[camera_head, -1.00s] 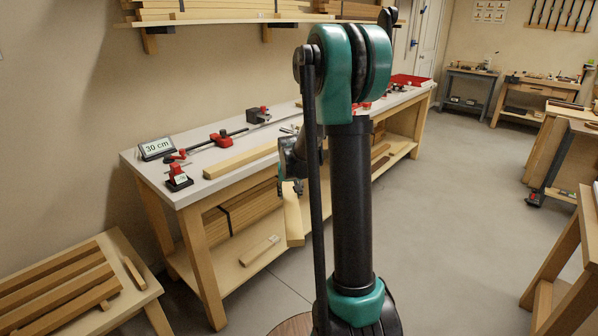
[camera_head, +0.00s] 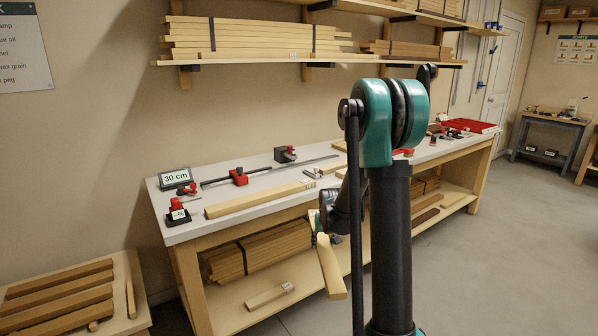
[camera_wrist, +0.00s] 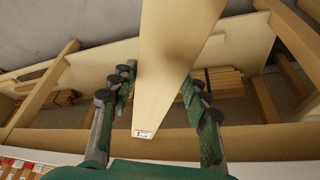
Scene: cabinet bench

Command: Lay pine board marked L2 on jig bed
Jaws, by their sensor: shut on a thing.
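My gripper (camera_head: 318,224) is shut on a pale pine board (camera_head: 331,268), which hangs tilted in front of the bench. In the wrist view the board (camera_wrist: 172,60) runs between the two finger pads (camera_wrist: 158,84). A small label on its near end is too small to read surely. A second pale board (camera_head: 258,201) lies along the bench front, with a label at its right end. The white bench top (camera_head: 186,232) bears red-and-black clamps and stops (camera_head: 239,177); which part is the jig bed I cannot tell for certain.
A "30 cm" display (camera_head: 176,179) and a red block with a small tag (camera_head: 178,211) stand at the bench's left end. Bundled boards (camera_head: 258,250) and a short labelled board (camera_head: 270,294) lie on the lower shelf.

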